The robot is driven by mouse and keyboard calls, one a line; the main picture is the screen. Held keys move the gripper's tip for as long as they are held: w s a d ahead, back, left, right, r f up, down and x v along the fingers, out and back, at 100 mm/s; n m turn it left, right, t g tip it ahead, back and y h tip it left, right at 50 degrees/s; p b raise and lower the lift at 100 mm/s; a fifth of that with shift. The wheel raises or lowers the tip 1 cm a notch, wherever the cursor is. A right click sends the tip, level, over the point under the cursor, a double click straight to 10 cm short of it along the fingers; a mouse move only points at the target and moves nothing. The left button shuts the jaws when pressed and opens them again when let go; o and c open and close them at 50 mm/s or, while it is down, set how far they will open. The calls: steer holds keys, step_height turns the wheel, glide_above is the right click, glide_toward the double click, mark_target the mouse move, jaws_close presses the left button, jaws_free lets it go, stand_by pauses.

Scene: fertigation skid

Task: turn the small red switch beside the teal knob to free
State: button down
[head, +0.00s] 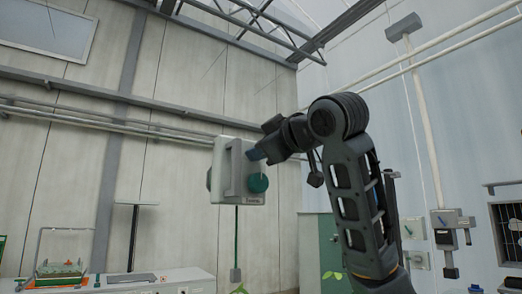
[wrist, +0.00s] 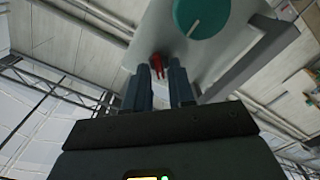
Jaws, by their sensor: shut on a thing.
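In the wrist view the teal knob (wrist: 205,14), with a white pointer line, is at the top. The small red switch (wrist: 157,65) is beside it on the pale panel, between my fingertips. My gripper (wrist: 160,74) is shut on the red switch. In the head view my gripper (head: 252,155) reaches the box front above the teal knob, and the red switch is hidden there. I cannot read any position labels.
A green cabinet (head: 325,250) stands below and right of the box. A pale bench (head: 150,282) with a green tray (head: 62,268) is at lower left. Grey fittings (head: 452,228) hang on the right wall. The space around the box is open.

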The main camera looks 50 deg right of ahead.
steer(key=shift+f+n, duration=0.15)
steer(key=shift+n, duration=0.35)
steer(key=c, duration=1.2)
jaws_free()
steer(key=shift+c, duration=0.2)
steer(key=b+v, duration=0.1)
steer(key=v, duration=0.6)
steer(key=shift+s, duration=0.4)
steer(key=shift+a, duration=0.15)
